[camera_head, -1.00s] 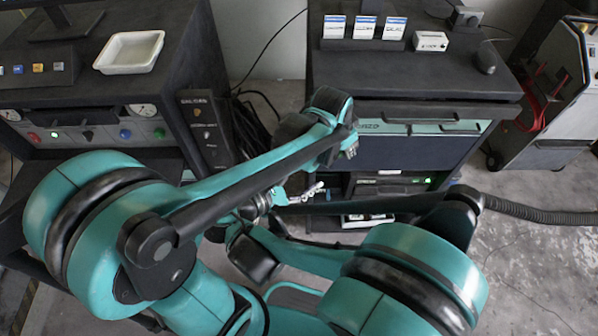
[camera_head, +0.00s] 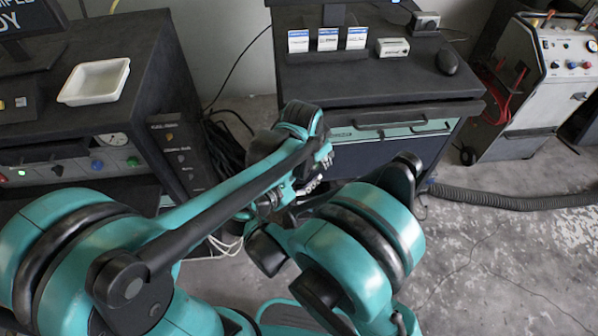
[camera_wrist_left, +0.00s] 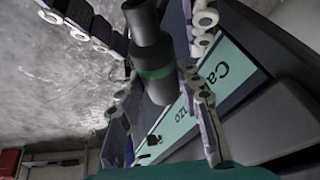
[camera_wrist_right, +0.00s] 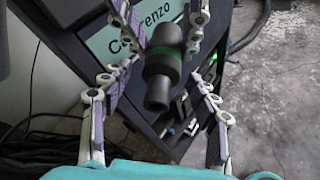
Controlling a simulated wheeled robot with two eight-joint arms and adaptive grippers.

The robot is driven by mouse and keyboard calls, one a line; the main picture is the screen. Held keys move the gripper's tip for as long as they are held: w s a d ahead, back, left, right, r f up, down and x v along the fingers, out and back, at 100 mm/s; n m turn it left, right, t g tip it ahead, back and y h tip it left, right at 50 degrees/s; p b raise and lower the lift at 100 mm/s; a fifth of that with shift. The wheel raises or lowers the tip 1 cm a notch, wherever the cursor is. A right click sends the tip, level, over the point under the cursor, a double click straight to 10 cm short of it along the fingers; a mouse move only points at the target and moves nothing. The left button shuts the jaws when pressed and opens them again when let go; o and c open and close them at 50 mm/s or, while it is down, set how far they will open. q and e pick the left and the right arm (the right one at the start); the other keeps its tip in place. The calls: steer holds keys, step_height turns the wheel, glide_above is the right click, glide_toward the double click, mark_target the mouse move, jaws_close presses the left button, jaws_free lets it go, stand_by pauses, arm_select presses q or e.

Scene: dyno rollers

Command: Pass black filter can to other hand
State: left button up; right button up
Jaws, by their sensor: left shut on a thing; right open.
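The black filter can (camera_wrist_left: 152,62) is a dark cylinder with a green band and a narrower neck. In the left wrist view it lies between the fingers of my left gripper (camera_wrist_left: 162,88), which is shut on it. The can (camera_wrist_right: 160,72) also shows in the right wrist view, with its narrow end toward that camera. My right gripper (camera_wrist_right: 160,85) is open, its fingers on either side of the can. My left gripper's fingers show beyond, at the can's far end. In the head view the arms hide the can.
A dark cabinet (camera_head: 400,95) with a teal drawer stands behind the grippers, with several small boxes on top. At left are a bench with a white tray (camera_head: 95,82) and a control panel. A wheeled machine (camera_head: 535,95) and hose (camera_head: 510,200) are at right. Floor is free at front right.

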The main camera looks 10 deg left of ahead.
steer(key=shift+c, duration=0.4)
steer(key=c, duration=1.2)
arm_select(q)
steer(key=o, duration=1.2)
steer(key=shift+o, duration=0.2)
steer(key=v, duration=1.2)
